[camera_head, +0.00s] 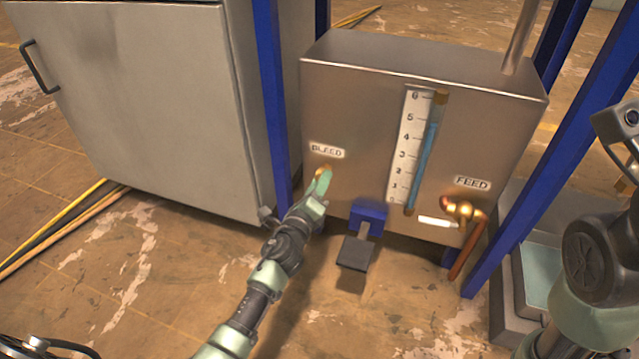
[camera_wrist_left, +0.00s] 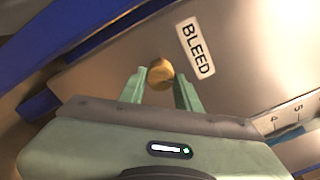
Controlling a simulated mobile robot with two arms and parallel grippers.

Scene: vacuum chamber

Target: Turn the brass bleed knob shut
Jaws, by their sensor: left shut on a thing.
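The brass bleed knob (camera_wrist_left: 160,74) sits on the front of the metal box, below the BLEED label (camera_head: 327,151). In the head view only a bit of the knob (camera_head: 324,169) shows past my fingers. My left gripper (camera_head: 322,183) reaches up to it from the lower left. In the left wrist view my left gripper (camera_wrist_left: 160,88) has one finger on each side of the knob and is shut on it. How far the knob is turned cannot be told. My right arm shows at the right edge of the head view, but its fingertips are out of view.
The metal box (camera_head: 350,85) also carries a level gauge (camera_head: 415,150), a FEED valve (camera_head: 462,210) in brass with a red-brown pipe, and a blue bracket with a dark pedal (camera_head: 356,252). Blue posts (camera_head: 272,100) flank it. A grey cabinet (camera_head: 130,90) stands left. Cables (camera_head: 60,230) lie on the floor.

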